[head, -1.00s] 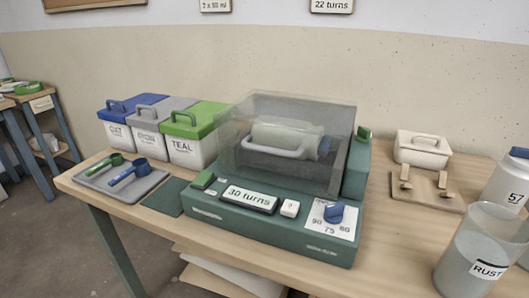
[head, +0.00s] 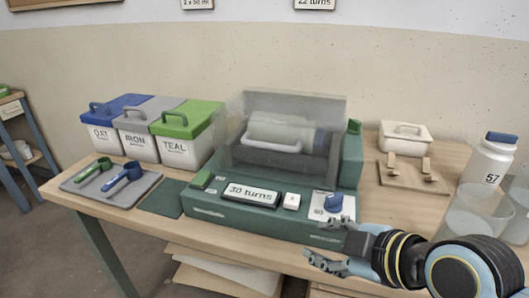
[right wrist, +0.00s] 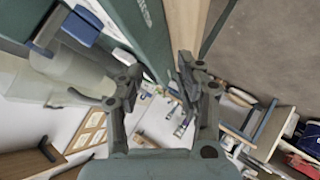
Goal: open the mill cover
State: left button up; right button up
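The mill (head: 270,215) is a green machine in the middle of the table. Its clear, smoky cover (head: 240,112) is down over a pale jar (head: 270,131) lying on its side. A grey bar handle (head: 268,145) shows at the cover's front. My right gripper (head: 326,246) is in front of the mill's right front corner, below and to the right of the cover. It is empty, with its fingers apart, and touches neither cover nor handle. In the right wrist view my right gripper (right wrist: 158,82) also shows spread fingers. My left gripper is not in view.
A scoop tray (head: 110,190) lies nearby. Clear containers (head: 470,215) and a white bottle (head: 490,160) stand right.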

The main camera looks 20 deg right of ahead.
aim_at(273, 148)
jog(key=w+a+r+n+t, duration=0.2)
jog(key=w+r+n+t, duration=0.5)
jog(key=r, duration=0.3)
jog(key=shift+g, duration=0.6)
jog(key=p+x, duration=0.1)
jog(key=x, duration=1)
jog(key=shift+r+p, duration=0.15)
jog(key=shift+p, duration=0.25)
jog(key=shift+y, duration=0.3)
jog(key=shift+c, duration=0.4)
grip_shut()
